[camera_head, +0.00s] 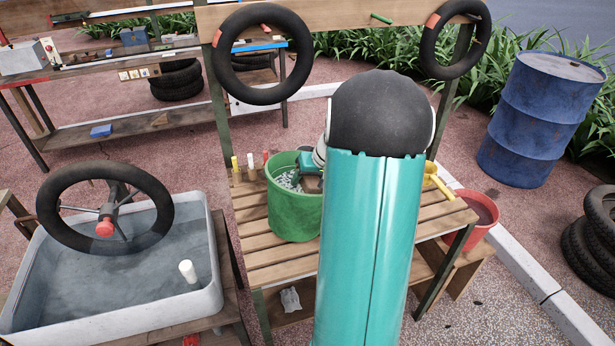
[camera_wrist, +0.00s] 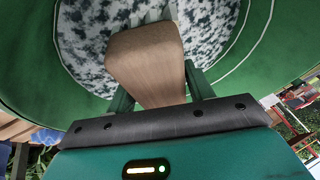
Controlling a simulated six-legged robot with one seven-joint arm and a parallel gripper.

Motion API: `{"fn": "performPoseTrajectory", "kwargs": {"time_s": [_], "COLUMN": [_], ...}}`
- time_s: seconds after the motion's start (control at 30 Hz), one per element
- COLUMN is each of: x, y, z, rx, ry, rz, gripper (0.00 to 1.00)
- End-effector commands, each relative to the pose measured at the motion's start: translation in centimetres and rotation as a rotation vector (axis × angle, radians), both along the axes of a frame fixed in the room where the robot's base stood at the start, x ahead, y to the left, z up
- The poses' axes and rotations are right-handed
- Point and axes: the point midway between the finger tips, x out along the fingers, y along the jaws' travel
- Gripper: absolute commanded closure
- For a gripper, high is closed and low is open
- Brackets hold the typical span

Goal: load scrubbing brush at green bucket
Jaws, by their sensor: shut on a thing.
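The green bucket (camera_head: 290,215) stands on the slatted wooden bench, left of my teal arm, with pale speckled contents inside. In the wrist view its green wall (camera_wrist: 268,65) curves around my gripper (camera_wrist: 160,85). The gripper is shut on the scrubbing brush (camera_wrist: 145,58), whose wooden body lies between the two fingers and points into the bucket over the speckled surface. I cannot tell if the brush touches that surface. In the head view my arm hides most of the gripper, and the brush is not clear there.
A grey wash basin (camera_head: 120,285) with a tyre tube wheel stands at left. A red bucket (camera_head: 470,215) sits right of the bench (camera_head: 262,255). A blue drum (camera_head: 540,115) and stacked tyres (camera_head: 595,230) are farther right.

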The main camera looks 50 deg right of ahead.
Motion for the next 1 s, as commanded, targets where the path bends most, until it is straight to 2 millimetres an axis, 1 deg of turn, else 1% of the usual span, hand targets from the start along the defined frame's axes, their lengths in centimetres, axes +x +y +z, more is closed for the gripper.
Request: {"fn": "performPoseTrajectory", "kwargs": {"time_s": [0.47, 1.0], "x": [0.0, 0.1], "y": [0.0, 0.0], "z": [0.3, 4.1], "rx": [-0.002, -0.002], "ry": [-0.001, -0.002], "rz": [-0.001, 0.001], "gripper": [0.66, 0.66]}}
